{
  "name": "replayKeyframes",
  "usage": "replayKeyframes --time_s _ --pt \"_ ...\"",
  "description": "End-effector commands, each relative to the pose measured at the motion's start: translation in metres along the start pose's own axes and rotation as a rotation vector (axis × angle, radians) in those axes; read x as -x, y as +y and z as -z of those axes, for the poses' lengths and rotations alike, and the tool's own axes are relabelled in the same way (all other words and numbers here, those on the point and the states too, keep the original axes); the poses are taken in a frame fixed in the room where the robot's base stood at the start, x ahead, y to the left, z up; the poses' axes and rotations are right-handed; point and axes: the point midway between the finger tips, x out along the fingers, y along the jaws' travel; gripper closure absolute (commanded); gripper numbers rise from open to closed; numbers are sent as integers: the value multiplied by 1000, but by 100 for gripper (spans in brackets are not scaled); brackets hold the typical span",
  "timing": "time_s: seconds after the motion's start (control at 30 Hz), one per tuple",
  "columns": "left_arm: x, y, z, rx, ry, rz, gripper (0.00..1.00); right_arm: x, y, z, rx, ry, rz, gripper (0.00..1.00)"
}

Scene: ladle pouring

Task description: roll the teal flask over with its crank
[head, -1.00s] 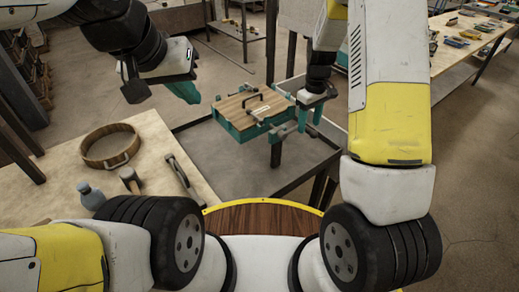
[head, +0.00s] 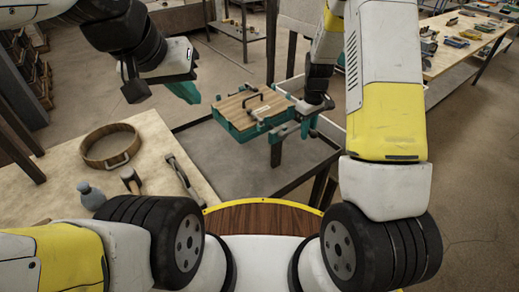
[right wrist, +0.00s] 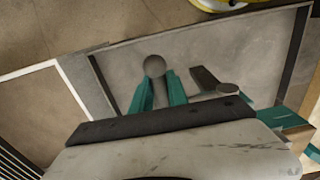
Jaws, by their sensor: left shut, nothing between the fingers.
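The teal flask (head: 238,131) is a boxy frame with wooden boards and a dark handle on top. It lies about level on its stand, top up. Its crank is at its right end. In the right wrist view the crank handle (right wrist: 154,68), a grey rod with a round knob, stands between the teal fingers of my right gripper (right wrist: 158,92), which appear closed on it. In the head view my right gripper (head: 309,122) is at the crank, partly hidden by its wrist. My left gripper (head: 184,92) is shut and empty, in the air left of the flask.
A grey tray-like table (head: 217,168) lies below the flask. The wooden bench (head: 150,145) at left holds a round wooden sieve (head: 92,160), a grey bottle (head: 90,196), a mallet (head: 130,180) and a long tool (head: 182,178). A tool table (head: 440,60) stands at the back right.

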Motion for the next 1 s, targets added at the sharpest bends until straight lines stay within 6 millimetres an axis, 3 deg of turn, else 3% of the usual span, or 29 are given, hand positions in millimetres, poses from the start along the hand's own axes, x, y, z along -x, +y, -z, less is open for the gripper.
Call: replayKeyframes --time_s 0.27,1.0 --pt "0 0 0 0 0 0 100 5 0 0 0 2 -1 100" --pt "0 0 0 0 0 0 100 50 -16 0 2 0 2 100"
